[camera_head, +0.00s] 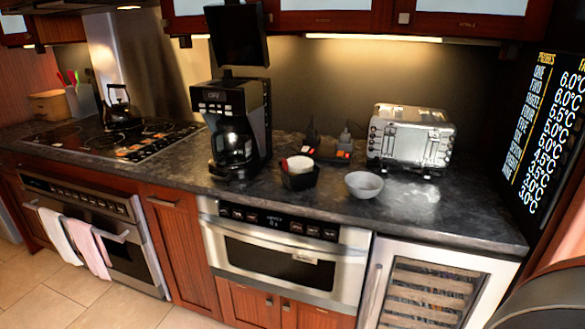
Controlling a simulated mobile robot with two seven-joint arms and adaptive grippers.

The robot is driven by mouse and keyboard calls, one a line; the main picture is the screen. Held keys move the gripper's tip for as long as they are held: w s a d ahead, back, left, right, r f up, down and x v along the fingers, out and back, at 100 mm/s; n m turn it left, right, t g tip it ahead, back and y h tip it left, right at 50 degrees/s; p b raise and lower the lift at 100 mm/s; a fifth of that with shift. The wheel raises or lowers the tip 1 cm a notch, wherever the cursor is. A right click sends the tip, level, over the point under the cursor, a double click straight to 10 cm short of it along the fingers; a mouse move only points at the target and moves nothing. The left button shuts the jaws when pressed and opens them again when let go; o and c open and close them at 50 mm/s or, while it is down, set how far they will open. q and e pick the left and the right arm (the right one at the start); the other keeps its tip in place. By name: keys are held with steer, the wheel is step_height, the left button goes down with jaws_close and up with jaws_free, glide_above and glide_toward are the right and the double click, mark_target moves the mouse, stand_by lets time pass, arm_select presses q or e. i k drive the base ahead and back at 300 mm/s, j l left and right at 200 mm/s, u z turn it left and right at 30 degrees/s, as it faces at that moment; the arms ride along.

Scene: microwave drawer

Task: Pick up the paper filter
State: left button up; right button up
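A white, round paper filter, or a stack of them (300,162), sits in a small black holder (300,180) on the dark counter. It stands just right of a black coffee maker (232,105) with a glass carafe. The lower part of the filter is hidden by the holder's wall. A dark panel (237,36) stands above the coffee maker; it may be its raised lid, but I cannot tell. Neither of my grippers shows in the head view.
A grey bowl (364,185) stands right of the holder, and a silver toaster (411,138) behind it. Dark items with cords (328,148) lie behind the holder. The microwave drawer (285,250) below is shut. Counter at the right (455,215) is clear.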

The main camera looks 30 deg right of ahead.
mark_target(297, 165)
steer(key=i+j, duration=0.15)
steer(key=i, duration=0.2)
steer(key=i+j+z, duration=0.1)
steer(key=z, duration=0.4)
steer(key=i+j+z, duration=0.1)
steer(key=z, duration=0.35)
